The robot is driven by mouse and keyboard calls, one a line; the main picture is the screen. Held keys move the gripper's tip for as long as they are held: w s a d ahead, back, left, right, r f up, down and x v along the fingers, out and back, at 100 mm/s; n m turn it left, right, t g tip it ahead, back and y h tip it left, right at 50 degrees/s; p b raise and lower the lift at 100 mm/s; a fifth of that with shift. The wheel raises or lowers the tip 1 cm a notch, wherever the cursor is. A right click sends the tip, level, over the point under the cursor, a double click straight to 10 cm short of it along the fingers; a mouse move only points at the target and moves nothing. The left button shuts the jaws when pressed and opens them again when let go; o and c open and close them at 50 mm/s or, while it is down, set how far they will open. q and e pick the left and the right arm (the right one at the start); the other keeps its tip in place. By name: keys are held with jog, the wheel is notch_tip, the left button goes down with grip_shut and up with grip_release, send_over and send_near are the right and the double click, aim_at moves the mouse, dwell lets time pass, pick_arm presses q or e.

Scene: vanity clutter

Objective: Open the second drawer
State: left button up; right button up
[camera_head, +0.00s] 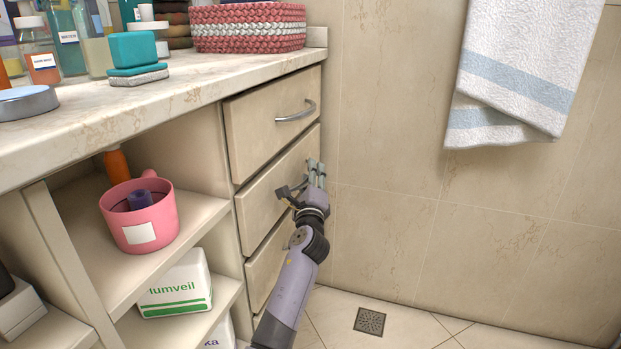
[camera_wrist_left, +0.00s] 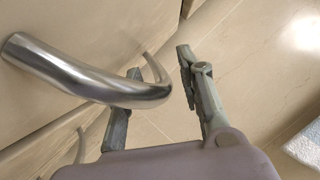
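The vanity has a column of drawers. The second drawer (camera_head: 262,192) looks shut, its front in line with the top drawer (camera_head: 262,125). My left gripper (camera_head: 312,176) is at the second drawer's front, near its right side, and hides most of that drawer's handle. In the left wrist view a silver curved handle (camera_wrist_left: 75,78) is very close. My left gripper's fingers (camera_wrist_left: 160,62) are spread apart, with the outer part of the handle between them in the picture. I cannot tell whether they touch it. My right gripper is not in view.
Open shelves left of the drawers hold a pink mug (camera_head: 140,220) and a white package (camera_head: 176,290). The counter (camera_head: 190,85) carries bottles and a woven basket (camera_head: 248,28). A towel (camera_head: 515,70) hangs on the right wall. The floor around the drain (camera_head: 369,321) is clear.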

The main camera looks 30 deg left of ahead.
pick_arm(q)
grip_shut()
dwell(0.4)
dwell(0.4)
